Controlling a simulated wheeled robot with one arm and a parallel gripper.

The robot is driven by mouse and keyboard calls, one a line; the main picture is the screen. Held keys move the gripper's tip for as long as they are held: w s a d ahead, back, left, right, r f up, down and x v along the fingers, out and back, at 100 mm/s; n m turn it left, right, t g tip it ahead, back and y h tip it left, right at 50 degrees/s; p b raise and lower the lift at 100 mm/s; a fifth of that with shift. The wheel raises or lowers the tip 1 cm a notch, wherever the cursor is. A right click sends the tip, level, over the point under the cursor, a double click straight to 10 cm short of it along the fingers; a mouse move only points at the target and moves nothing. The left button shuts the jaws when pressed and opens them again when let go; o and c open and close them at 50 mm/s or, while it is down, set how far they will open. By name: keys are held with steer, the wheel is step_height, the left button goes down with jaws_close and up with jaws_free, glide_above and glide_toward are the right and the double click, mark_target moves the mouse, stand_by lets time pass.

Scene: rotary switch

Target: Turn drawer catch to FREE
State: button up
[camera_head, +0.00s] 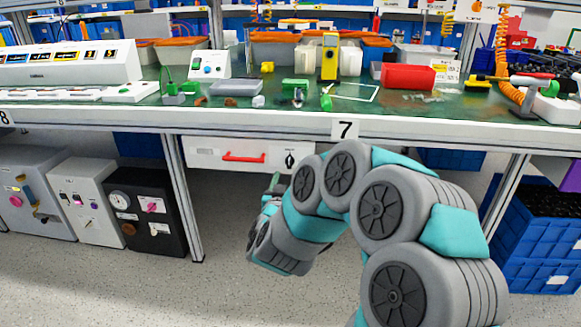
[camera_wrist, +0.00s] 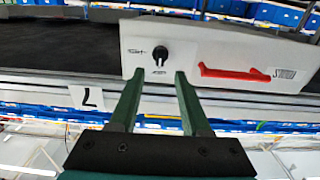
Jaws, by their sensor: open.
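The drawer catch is a black rotary knob (camera_wrist: 160,55) on a white drawer front (camera_wrist: 220,45), with small black labels around it that are too small to read surely. In the head view the knob (camera_head: 290,160) sits right of the red handle on the white drawer front (camera_head: 205,158) under the bench. My gripper (camera_wrist: 158,75) is open and empty. In the wrist view its two green fingers point toward the knob, one on each side below it, and look apart from it. In the head view my gripper (camera_head: 273,183) is below and left of the knob, partly hidden by my arm.
A red handle (camera_wrist: 234,73) is on the drawer beside the knob. The green-topped bench (camera_head: 220,117) above carries several tools and boxes. Metal cabinets (camera_head: 85,200) stand at the lower left and blue crates (camera_head: 545,245) at the right. The floor below the drawer is clear.

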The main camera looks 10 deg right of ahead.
mark_target(289, 164)
steer(key=x, duration=0.7)
steer(key=shift+w+p, duration=0.1)
steer(key=shift+p, duration=0.2)
jaws_close()
